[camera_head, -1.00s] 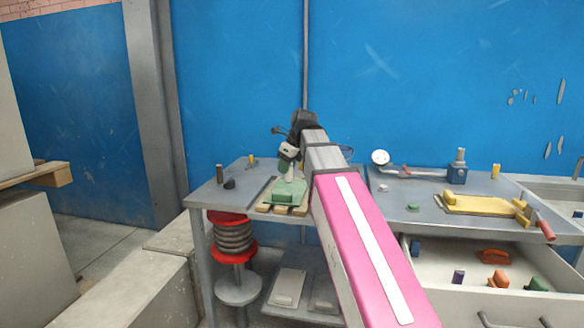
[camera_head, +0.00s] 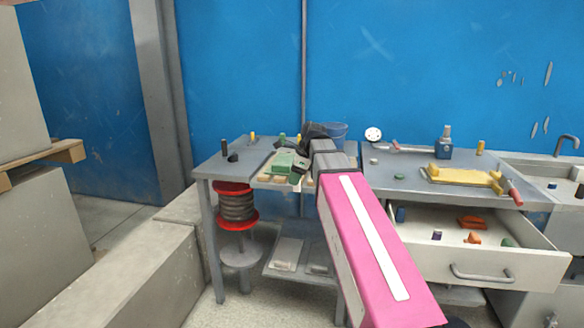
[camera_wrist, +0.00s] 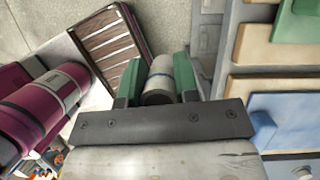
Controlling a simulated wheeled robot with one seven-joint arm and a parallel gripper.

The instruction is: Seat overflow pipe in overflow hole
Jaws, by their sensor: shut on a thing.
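In the head view my gripper (camera_head: 298,166) is low, at the right side of a green block-like piece (camera_head: 282,162) on the left bench. I cannot tell there whether they touch. The pipe is not clear in the head view. I cannot make out the overflow hole in either view.
A blue bucket (camera_head: 338,131) stands behind my arm. Small pegs stand at the left bench's back edge. A yellow plate (camera_head: 455,174) lies on the right bench (camera_head: 400,181), above an open drawer (camera_head: 470,255) with several small pieces. A slatted wooden pallet (camera_wrist: 106,45) shows in the wrist view.

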